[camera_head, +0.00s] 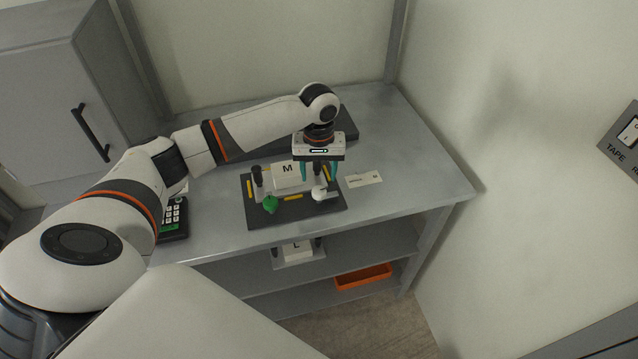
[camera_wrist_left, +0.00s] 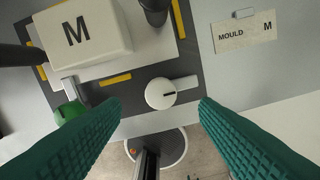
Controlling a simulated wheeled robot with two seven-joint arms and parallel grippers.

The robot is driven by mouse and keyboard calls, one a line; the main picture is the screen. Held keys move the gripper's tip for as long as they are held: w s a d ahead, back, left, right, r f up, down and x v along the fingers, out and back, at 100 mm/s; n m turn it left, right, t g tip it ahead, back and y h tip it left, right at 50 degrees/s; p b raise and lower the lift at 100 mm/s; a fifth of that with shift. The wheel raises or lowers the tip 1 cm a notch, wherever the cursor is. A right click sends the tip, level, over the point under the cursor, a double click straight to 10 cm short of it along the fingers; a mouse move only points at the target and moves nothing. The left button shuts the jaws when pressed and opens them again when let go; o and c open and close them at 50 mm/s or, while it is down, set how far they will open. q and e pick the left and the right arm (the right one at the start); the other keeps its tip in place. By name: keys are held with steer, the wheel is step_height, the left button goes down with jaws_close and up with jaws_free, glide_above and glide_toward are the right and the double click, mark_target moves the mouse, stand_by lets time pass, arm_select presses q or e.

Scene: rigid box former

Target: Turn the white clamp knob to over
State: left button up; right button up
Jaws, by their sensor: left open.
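The white clamp knob (camera_head: 318,193) sits at the front right of a dark base plate (camera_head: 258,216) on the grey bench. In the left wrist view the white knob (camera_wrist_left: 160,94) is round, with a small dark mark and a white bar pointing right. My left gripper (camera_head: 320,172) is open above the knob, its teal fingers apart. In the left wrist view the fingers (camera_wrist_left: 160,110) lie either side of the knob, with nothing between them touching it. A white block marked M (camera_head: 288,175) stands on the plate. My right gripper is not in view.
A green knob (camera_head: 270,204) is at the plate's front left. Dark posts (camera_head: 258,180) flank the M block. A MOULD M card (camera_head: 363,179) lies right of the plate. A keypad device (camera_head: 174,218) is left. A block marked L (camera_head: 298,251) and orange tray (camera_head: 363,276) sit below.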

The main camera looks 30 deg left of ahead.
mark_target(319, 190)
arm_select(q)
step_height(319, 190, down, 6)
steer(key=shift+r+p, duration=0.15)
steer(key=shift+p, duration=0.2)
steer(key=c, duration=1)
